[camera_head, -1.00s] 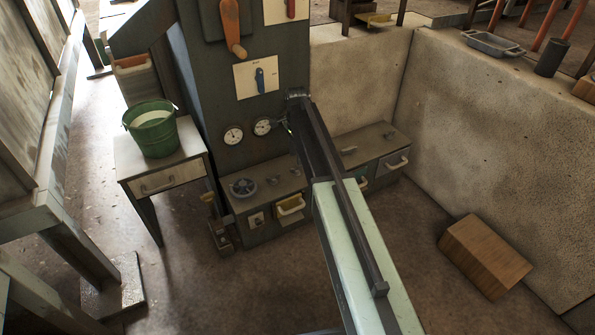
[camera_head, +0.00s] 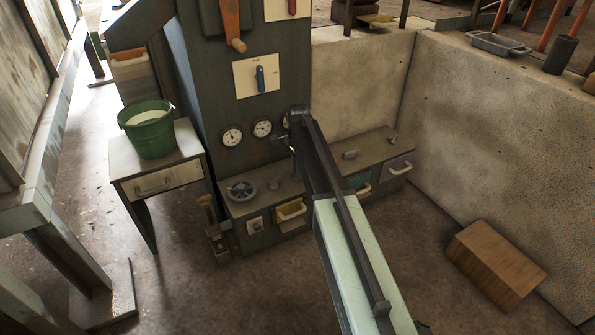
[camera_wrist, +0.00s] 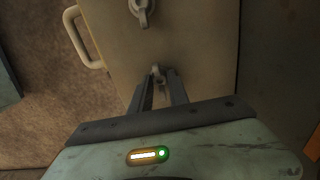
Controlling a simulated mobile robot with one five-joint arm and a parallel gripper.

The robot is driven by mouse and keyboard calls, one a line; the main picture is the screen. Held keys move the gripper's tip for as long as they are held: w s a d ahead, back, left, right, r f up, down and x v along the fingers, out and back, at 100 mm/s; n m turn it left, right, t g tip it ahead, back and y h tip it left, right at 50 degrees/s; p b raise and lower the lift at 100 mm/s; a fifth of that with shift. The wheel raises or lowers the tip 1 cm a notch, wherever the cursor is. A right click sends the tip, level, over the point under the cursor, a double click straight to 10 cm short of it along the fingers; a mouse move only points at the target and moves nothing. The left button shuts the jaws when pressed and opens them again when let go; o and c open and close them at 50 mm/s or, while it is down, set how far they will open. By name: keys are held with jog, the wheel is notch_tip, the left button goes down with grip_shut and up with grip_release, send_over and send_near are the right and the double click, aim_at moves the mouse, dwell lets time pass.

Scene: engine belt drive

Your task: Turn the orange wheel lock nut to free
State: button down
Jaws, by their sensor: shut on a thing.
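My gripper (camera_wrist: 160,92) points down at the bench top (camera_wrist: 190,45) in the wrist view. Its two dark fingers are shut on a small grey winged nut (camera_wrist: 157,71), whose top shows between the fingertips. A second grey nut or lever (camera_wrist: 143,12) stands further off on the same surface. In the head view my gripper (camera_head: 291,150) is low over the bench in front of the dark cabinet, and my arm hides part of it. I see no orange wheel; whether this nut belongs to one, I cannot tell.
A grey handwheel (camera_head: 242,190) sits on the bench's left end. A yellow drawer (camera_head: 290,209) is below. Round gauges (camera_head: 232,137) and an orange lever (camera_head: 231,25) are on the cabinet. A green bucket (camera_head: 150,130) stands on a side table. A wooden box (camera_head: 495,262) lies on the floor.

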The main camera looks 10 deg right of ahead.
jog(key=shift+w+n, duration=0.1)
jog(key=shift+n, duration=0.2)
jog(key=n, duration=0.3)
jog(key=shift+n, duration=0.3)
jog(key=n, duration=0.4)
jog(key=shift+n, duration=0.3)
jog(key=n, duration=0.4)
jog(key=shift+n, duration=2.5)
jog(key=c, duration=1.3)
grip_release()
jog(key=shift+o, duration=0.2)
